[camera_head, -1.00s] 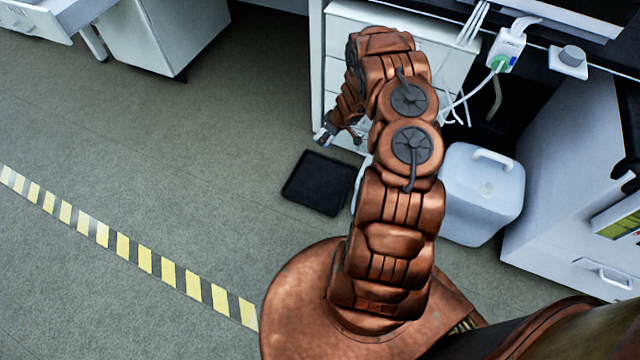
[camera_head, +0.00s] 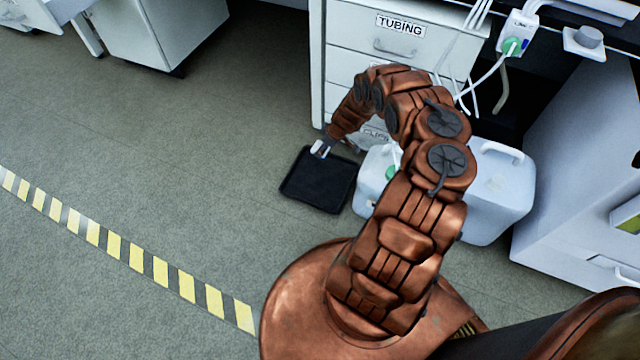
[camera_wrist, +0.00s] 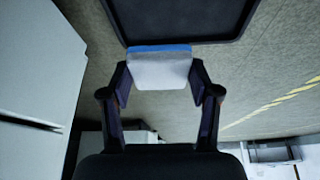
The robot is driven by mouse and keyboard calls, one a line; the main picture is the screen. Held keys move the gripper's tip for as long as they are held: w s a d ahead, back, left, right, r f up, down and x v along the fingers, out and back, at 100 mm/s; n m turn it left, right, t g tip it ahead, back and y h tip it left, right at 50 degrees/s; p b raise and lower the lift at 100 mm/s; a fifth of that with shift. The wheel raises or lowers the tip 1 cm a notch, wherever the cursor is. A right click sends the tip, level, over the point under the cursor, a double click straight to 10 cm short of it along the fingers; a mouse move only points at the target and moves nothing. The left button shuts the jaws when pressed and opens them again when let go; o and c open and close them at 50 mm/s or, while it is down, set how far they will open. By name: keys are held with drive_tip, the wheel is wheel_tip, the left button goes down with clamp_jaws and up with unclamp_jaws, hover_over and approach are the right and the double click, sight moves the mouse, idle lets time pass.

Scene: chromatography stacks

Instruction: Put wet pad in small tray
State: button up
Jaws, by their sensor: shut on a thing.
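The wet pad (camera_wrist: 160,70) is a small pale block with a blue edge, held between the two fingers of my gripper (camera_wrist: 159,82) in the wrist view. In the head view the pad (camera_head: 320,149) shows as a small white and blue patch at my gripper (camera_head: 330,147). The small tray (camera_head: 300,193) is black, shallow and rimmed, and lies on the floor. My gripper is at its far edge in the head view. In the wrist view the tray (camera_wrist: 185,41) is just beyond the pad, partly cut off by the top edge. The tray's visible inside looks empty.
White jugs (camera_head: 505,195) stand on the floor right of the tray, partly behind my arm. A white drawer cabinet (camera_head: 385,45) labelled TUBING stands behind my gripper. Cables hang beside it. The floor left of the tray is clear up to the striped tape (camera_head: 135,256).

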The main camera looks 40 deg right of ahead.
drive_tip(key=b, duration=0.3)
hover_over(316, 171)
drive_tip(key=s, duration=0.1)
wheel_tip(316, 171, down, 5)
drive_tip(key=shift+n, duration=0.4)
drive_tip(key=f+b, duration=0.1)
drive_tip(key=f, duration=0.2)
drive_tip(key=f+b, duration=0.1)
drive_tip(key=f, duration=0.2)
drive_tip(key=f+b, duration=0.1)
drive_tip(key=f, duration=0.2)
drive_tip(key=shift+s+d+f+b, duration=0.1)
drive_tip(key=shift+s+d+b, duration=0.05)
drive_tip(key=shift+d+b, duration=0.25)
drive_tip(key=shift+f, duration=0.1)
drive_tip(key=o, duration=0.9)
drive_tip(key=shift+c, duration=0.2)
drive_tip(key=p+v, duration=0.3)
drive_tip(key=v, duration=0.4)
drive_tip(key=shift+r+p, duration=0.35)
drive_tip(key=shift+p, duration=0.05)
